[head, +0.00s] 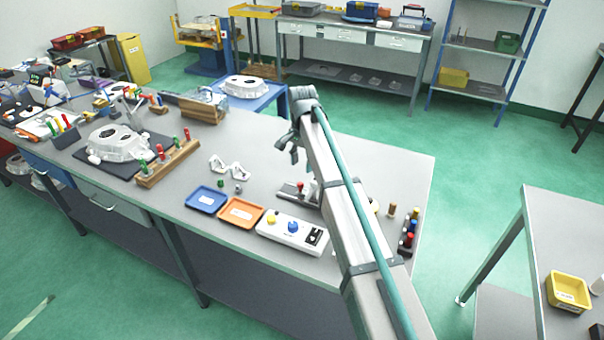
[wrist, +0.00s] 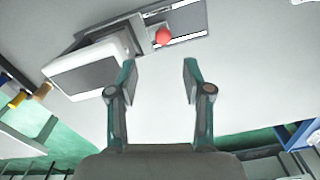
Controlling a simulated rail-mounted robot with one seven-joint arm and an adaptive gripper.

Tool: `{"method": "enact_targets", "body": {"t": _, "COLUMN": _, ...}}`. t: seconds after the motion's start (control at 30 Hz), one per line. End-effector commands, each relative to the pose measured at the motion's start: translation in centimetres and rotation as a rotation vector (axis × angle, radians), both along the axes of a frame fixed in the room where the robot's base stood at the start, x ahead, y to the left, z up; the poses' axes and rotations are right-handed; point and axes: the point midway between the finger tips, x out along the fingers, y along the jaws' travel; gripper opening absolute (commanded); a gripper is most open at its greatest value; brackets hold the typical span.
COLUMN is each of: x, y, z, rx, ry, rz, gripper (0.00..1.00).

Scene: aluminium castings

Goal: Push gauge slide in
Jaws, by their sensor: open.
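The gauge (head: 290,195) lies on the grey workbench in the head view, partly hidden behind my arm. Its slide carries a red knob (head: 300,186). In the wrist view the red knob (wrist: 162,36) sits on a dark grey rail (wrist: 188,19), beside a white block (wrist: 88,68) with a grey face. My gripper (head: 292,146) is above the bench. In the wrist view my gripper (wrist: 160,70) is open and empty, its two fingers apart, with the knob beyond the fingertips and roughly between them in the picture. I see no contact with the knob.
A blue tray (head: 206,200), an orange tray (head: 241,213) and a white control box (head: 291,232) line the bench's front edge. White brackets (head: 229,168) lie left of the gauge. A wooden rack (head: 168,163) and casting (head: 117,143) stand further left. Bare bench lies behind the gauge.

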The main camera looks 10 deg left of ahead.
Motion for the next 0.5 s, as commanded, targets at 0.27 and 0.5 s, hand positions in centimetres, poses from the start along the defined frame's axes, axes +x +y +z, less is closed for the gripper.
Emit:
{"method": "enact_targets", "body": {"t": 0.27, "x": 0.0, "y": 0.0, "z": 3.5, "rx": 0.0, "ry": -0.001, "rz": 0.0, "gripper": 0.5}}
{"method": "enact_targets", "body": {"t": 0.5, "x": 0.0, "y": -0.1, "z": 4.0, "rx": -0.001, "ry": 0.0, "rz": 0.0, "gripper": 0.5}}
